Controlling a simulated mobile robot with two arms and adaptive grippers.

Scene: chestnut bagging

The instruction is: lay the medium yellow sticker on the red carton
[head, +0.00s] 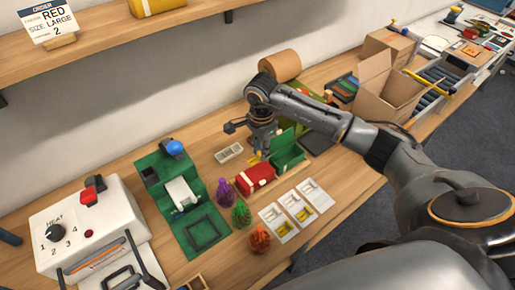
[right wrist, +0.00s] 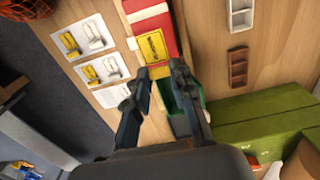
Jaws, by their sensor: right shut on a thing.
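The red carton (head: 256,178) lies on the bench beside the green box; it also shows in the right wrist view (right wrist: 153,16) with a pale band across it. The yellow sticker (right wrist: 152,47), with dark print, is at the fingertips of my right gripper (right wrist: 160,72). It overlaps the end of the red carton in that view; I cannot tell whether it touches the carton. In the head view my right gripper (head: 261,153) is low, just behind the carton, fingers pointing down. My left gripper is not in view.
Purple, green and orange (head: 259,239) net bags stand in front. A green fixture (head: 187,200) and heat sealer (head: 88,230) are left.

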